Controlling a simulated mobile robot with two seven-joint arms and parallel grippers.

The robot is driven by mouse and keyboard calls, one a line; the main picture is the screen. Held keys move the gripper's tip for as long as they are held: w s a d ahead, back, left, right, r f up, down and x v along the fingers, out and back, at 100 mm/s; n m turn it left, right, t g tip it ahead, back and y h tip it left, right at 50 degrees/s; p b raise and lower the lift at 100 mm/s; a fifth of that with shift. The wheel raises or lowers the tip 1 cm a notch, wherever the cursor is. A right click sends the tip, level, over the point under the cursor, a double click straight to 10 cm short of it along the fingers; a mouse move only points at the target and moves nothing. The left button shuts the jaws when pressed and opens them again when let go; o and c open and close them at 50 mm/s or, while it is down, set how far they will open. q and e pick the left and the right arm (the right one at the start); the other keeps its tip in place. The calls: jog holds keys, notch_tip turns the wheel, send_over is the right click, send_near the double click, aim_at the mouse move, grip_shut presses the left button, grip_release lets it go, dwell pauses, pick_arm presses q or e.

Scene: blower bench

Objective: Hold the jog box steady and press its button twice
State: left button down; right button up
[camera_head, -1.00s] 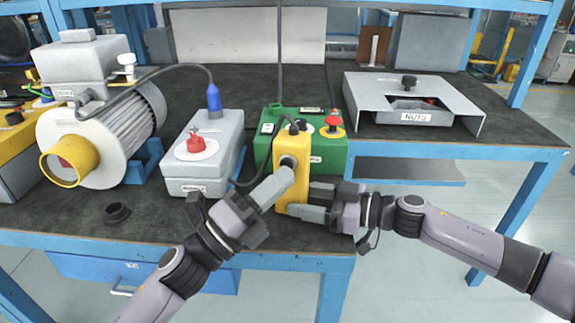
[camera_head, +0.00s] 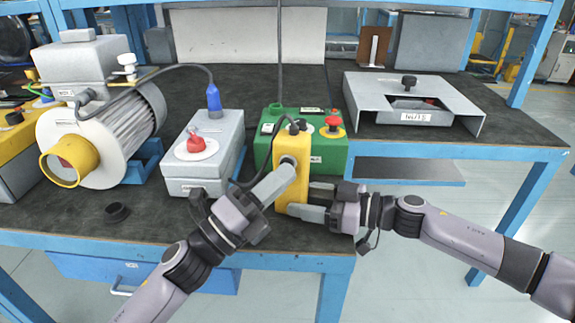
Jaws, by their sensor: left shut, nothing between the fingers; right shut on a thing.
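The yellow jog box (camera_head: 292,143) stands upright near the bench's front edge, with a cable coming from its top. My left gripper (camera_head: 287,171) is shut and empty, its fingertips at the upper front face of the box, where the button is. The tips mostly cover the button, so I cannot tell whether it is pressed in. My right gripper (camera_head: 305,201) is shut on the jog box, low down and from the right side.
A green box (camera_head: 332,155) with a red mushroom knob (camera_head: 333,124) stands right behind the jog box. A grey box with a red knob (camera_head: 195,143) is to its left, beside a motor blower (camera_head: 115,130). A grey NUTS tray (camera_head: 460,100) is back right.

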pick_arm(q)
jog(key=shift+w, duration=0.15)
dwell(0.4)
jog(key=shift+s+a, duration=0.1)
jog(key=shift+s, duration=0.75)
jog(key=shift+s, duration=0.1)
jog(key=shift+s+a, duration=0.25)
jog(key=shift+s, duration=0.95)
jog(key=shift+s+a, duration=0.2)
jog(key=shift+s, duration=1)
dwell(0.9)
jog(key=s, duration=0.1)
jog(key=s+a, duration=0.1)
jog(key=s, duration=0.1)
jog(key=shift+s+a+m+g+h, duration=0.2)
jog(key=shift+a+m+g+h, duration=0.1)
jog(key=shift+g+h, duration=0.1)
